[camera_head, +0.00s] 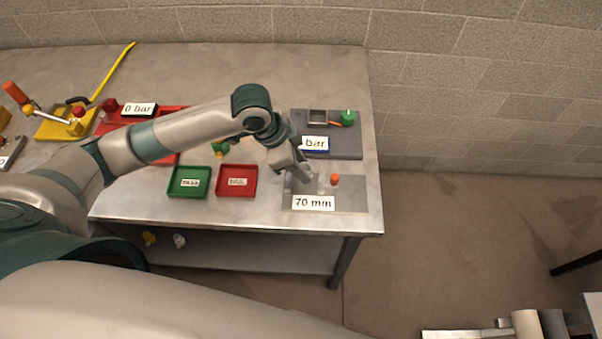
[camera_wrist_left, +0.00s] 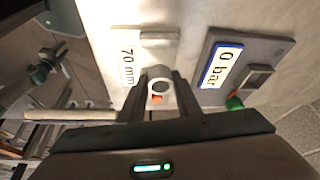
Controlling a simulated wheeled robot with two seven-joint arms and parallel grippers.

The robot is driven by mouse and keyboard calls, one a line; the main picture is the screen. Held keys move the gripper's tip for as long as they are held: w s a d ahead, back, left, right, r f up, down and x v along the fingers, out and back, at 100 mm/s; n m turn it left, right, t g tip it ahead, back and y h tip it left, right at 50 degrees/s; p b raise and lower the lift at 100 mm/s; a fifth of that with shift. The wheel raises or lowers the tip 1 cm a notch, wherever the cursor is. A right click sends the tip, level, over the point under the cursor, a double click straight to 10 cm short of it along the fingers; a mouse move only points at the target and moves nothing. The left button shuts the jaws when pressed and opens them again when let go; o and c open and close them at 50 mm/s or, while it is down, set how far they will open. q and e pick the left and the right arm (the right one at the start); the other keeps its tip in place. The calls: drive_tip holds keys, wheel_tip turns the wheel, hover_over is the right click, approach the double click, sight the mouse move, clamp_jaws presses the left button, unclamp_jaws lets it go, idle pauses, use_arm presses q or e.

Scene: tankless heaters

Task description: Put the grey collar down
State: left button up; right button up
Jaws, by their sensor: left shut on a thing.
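My left gripper (camera_head: 302,176) is over the grey plate with the 70 mm label (camera_head: 313,203), at the right front of the table. In the left wrist view its fingers (camera_wrist_left: 159,88) are shut on the small round grey collar (camera_wrist_left: 158,73), held between the tips. The plate lies below them in that view. An orange-topped peg (camera_head: 335,179) stands on the plate, just right of the gripper. Its orange also shows between the fingers (camera_wrist_left: 156,99). I cannot tell whether the collar touches the plate. My right gripper is not clearly seen.
Behind the plate is a dark grey fixture (camera_head: 346,146) with a bar label and green knob (camera_head: 348,117). Left of it are a red tray (camera_head: 236,181) and a green tray (camera_head: 189,182). The table's right edge is close, with floor beyond.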

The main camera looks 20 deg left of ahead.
use_arm(q)
drive_tip(key=shift+f, duration=0.1)
wheel_tip(320, 180, down, 3)
drive_tip(key=shift+r+p, duration=0.15)
drive_tip(key=shift+p, duration=0.7)
drive_tip(key=shift+f, duration=0.55)
drive_tip(key=shift+f, duration=0.1)
drive_tip(key=o, duration=1.1)
drive_tip(key=shift+s+a+r, duration=0.1)
drive_tip(key=shift+a+r, duration=0.15)
drive_tip(key=shift+r, duration=0.4)
drive_tip(key=b+v, duration=0.3)
drive_tip(key=v, duration=0.8)
